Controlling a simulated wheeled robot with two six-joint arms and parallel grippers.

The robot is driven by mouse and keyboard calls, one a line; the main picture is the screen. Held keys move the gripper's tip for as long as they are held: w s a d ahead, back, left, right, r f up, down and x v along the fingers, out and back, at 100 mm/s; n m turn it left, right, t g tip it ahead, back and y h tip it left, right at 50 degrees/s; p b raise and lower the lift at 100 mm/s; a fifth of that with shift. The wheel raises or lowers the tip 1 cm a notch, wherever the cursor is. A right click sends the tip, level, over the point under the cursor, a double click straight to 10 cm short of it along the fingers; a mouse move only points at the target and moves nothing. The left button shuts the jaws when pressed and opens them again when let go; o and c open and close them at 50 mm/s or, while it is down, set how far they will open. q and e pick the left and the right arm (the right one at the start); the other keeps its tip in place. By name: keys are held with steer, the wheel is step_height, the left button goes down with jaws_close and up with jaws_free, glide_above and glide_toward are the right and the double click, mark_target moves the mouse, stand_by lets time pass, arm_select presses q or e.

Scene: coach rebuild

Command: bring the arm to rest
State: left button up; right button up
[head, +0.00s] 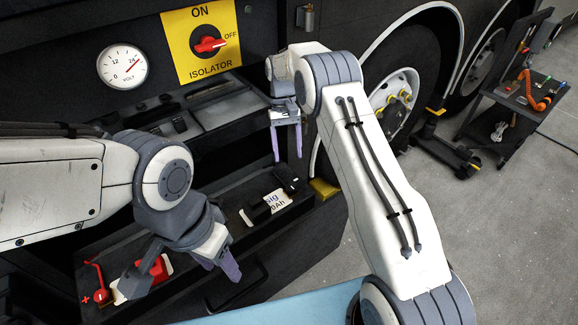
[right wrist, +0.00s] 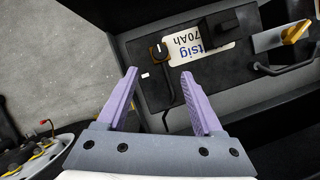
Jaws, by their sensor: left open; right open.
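My left gripper (head: 185,269) is at the lower left in the head view, in front of the battery tray with its red parts. Its jaws are apart, with purple fingertips. My right gripper (head: 287,140) hangs in the upper middle of the head view, below the isolator panel and above the black battery. In the right wrist view its two purple fingers (right wrist: 158,88) are apart with nothing between them. The battery (right wrist: 150,65) lies beyond the fingertips, with a white label and a black terminal clamp on a cable.
A red clamp (head: 101,294) sits at the lower left. A tool cart (head: 516,100) and wheels stand at right. Grey floor is clear at lower right.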

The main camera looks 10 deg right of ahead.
steer(key=shift+w+r, duration=0.2)
steer(key=shift+r, duration=0.3)
